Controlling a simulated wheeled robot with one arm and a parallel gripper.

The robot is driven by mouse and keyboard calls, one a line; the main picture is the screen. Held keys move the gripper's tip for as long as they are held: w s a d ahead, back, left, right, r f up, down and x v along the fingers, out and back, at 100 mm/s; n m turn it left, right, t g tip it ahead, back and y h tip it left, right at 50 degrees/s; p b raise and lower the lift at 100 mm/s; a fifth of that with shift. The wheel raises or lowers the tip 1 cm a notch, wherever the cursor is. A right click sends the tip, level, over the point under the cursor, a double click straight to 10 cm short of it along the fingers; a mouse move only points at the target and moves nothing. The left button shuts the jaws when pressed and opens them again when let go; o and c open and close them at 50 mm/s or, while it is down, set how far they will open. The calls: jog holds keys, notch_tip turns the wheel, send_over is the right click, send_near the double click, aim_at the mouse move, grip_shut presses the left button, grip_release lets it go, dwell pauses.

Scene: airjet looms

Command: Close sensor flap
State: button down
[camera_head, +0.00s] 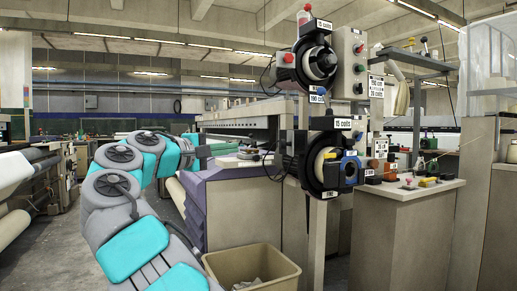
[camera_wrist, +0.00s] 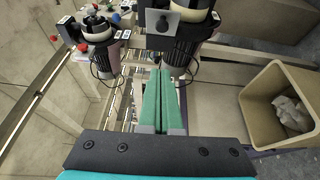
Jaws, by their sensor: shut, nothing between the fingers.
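Two black yarn feeder units hang on a post in the head view, an upper one (camera_head: 316,62) and a lower one (camera_head: 322,160). The lower unit carries a blue part (camera_head: 350,170) on its front, possibly the sensor flap; I cannot tell whether it stands open. The wrist view shows a feeder with a grey plate (camera_wrist: 163,22) just beyond the fingertips. My gripper (camera_wrist: 161,72) has its green fingers pressed together, empty, apparently short of this feeder. In the head view my gripper (camera_head: 203,152) is left of the lower unit; its fingers are hard to make out there.
A beige bin (camera_head: 252,268) with crumpled white material stands on the floor below the feeders; it also shows right in the wrist view (camera_wrist: 255,112). A control box (camera_head: 352,62) adjoins the upper feeder. A cabinet (camera_head: 405,215) with small items stands right. Thin cables hang beside the feeders.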

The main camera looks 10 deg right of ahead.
aim_at(285, 143)
jog(key=s+d+b+x, duration=0.1)
jog(key=s+b+x, duration=0.1)
jog(key=x, duration=1)
jog(key=shift+w+d, duration=0.15)
jog(key=shift+d, duration=0.6)
jog(key=shift+d, duration=0.1)
